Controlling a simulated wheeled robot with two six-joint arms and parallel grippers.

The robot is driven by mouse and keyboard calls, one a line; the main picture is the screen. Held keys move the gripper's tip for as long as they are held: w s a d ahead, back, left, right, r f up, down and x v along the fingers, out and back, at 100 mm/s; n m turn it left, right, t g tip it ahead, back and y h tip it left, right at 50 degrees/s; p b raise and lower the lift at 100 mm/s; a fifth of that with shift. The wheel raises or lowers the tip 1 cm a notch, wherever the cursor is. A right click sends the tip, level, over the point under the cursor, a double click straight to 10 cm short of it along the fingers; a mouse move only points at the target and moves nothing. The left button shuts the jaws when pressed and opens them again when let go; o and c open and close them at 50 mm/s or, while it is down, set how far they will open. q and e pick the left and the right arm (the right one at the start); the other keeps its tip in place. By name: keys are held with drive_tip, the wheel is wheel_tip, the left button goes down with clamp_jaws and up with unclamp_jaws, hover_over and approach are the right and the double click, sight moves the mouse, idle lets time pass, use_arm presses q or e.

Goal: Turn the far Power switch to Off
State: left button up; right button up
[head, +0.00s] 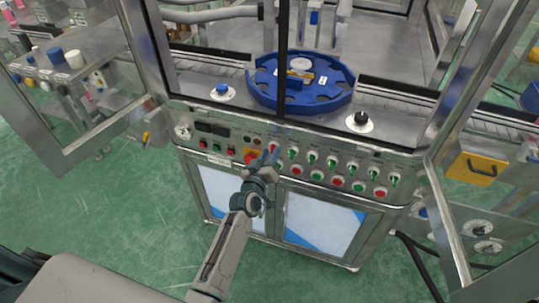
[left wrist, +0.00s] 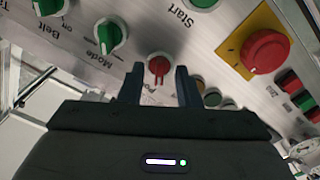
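The Power switch is a small red knob (left wrist: 158,67) on the grey control panel (left wrist: 215,30). A partly covered label starting "Po" is beside it. My left gripper (left wrist: 159,78) is open in the left wrist view, with one dark finger on each side of the knob. Gaps show between the fingers and the knob, so I cannot see it gripped. In the head view my left gripper (head: 268,157) is at the panel front, covering part of the switch rows. My right gripper is not in view.
A green Mode knob (left wrist: 111,36) and a red emergency button on a yellow plate (left wrist: 265,50) flank the switch. Above the panel is a blue round carrier (head: 330,98). Open glass doors (head: 85,90) stand at the sides. Green floor is clear at left.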

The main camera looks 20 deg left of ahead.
use_arm(q)
drive_tip(key=s+b, duration=0.2)
drive_tip(key=s, duration=0.8)
drive_tip(key=shift+s+a+b, duration=0.2)
drive_tip(key=shift+s+b, duration=0.15)
drive_tip(key=shift+s, duration=0.05)
